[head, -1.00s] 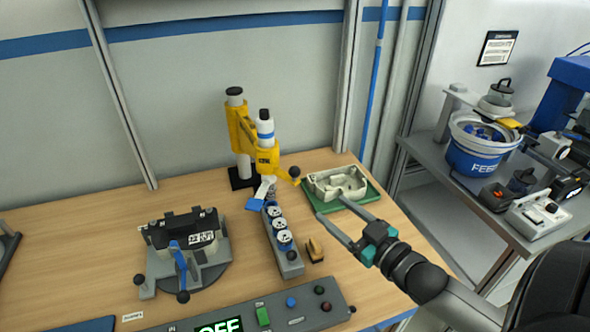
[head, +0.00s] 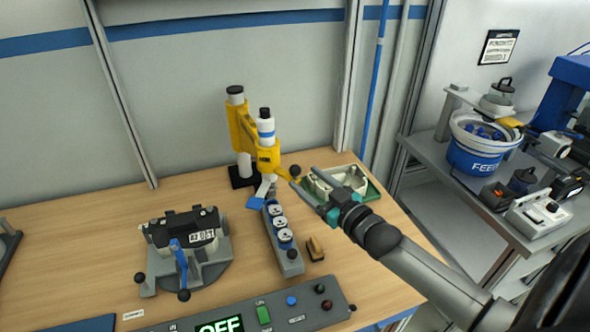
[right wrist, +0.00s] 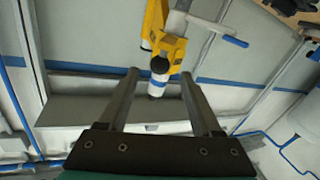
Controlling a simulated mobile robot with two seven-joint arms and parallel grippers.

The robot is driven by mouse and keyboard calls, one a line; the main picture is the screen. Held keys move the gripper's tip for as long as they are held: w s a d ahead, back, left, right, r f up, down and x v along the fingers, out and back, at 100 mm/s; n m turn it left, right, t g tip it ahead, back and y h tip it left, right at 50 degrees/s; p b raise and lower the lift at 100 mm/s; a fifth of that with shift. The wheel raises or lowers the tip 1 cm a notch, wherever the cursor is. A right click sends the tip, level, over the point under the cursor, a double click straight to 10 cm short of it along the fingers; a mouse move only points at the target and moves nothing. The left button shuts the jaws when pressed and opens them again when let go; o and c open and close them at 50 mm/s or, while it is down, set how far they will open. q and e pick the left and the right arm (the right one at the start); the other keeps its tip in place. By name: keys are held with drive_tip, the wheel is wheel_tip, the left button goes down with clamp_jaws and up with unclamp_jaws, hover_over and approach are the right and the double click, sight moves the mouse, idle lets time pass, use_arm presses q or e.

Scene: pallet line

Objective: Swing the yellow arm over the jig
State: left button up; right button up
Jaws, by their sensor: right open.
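The yellow arm (head: 243,130) stands on a black base at the back of the bench, with a white and blue spindle and a dark ball knob (head: 295,171) on its right side. My right gripper (head: 304,181) is open, its fingertips close to the knob; I cannot tell whether they touch it. In the right wrist view the yellow arm (right wrist: 173,47) lies ahead of the two spread fingers. A grey block with round dials (head: 289,258) lies under and in front of the arm's head. A grey clamp fixture with a blue lever (head: 211,269) stands at left. My left gripper is out of view.
A pale casting (head: 349,178) on a green tray (head: 373,190) lies right of the arm, partly behind my right gripper. A control panel (head: 330,297) is at the front edge, its display reading OFF. A small tan block (head: 315,248) sits beside the dial block.

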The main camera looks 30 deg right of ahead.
sight(299, 173)
drive_tip(key=shift+w+a, duration=0.15)
drive_tip(key=shift+w, duration=1.2)
drive_tip(key=shift+w+a, duration=0.1)
drive_tip(key=shift+w, duration=1.25)
drive_tip(key=shift+c, duration=0.3)
clamp_jaws()
